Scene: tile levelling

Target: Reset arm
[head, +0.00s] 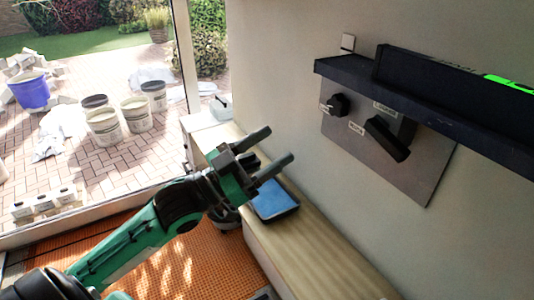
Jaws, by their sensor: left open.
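My left arm comes in from the lower left in the head view. Its left gripper (277,150) is open, with two dark fingers spread apart and nothing between them. It is above the wooden bench and in front of the wall, pointing to the right. My right gripper does not show.
A grey wall panel (398,172) with black knobs hangs under a dark shelf (430,112). A blue-topped tray (274,200) lies on the wooden bench (318,254). Orange matting (190,265) covers the floor. Buckets (104,125) stand on paving outside. Air right of the gripper is free up to the wall.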

